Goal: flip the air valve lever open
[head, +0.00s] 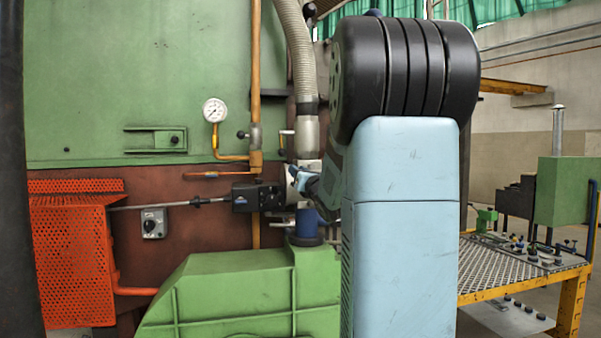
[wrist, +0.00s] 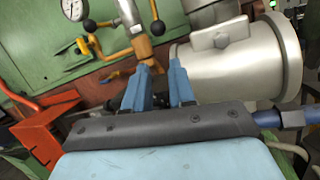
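In the head view, my arm partly hides my gripper (head: 298,178).
A pressure gauge (head: 214,110) is left of the brass pipe (head: 256,60). A large pale cylindrical pipe body (wrist: 235,65) is close to the right finger. An orange perforated guard (head: 72,250) is at left, and a green housing (head: 235,300) stands below.

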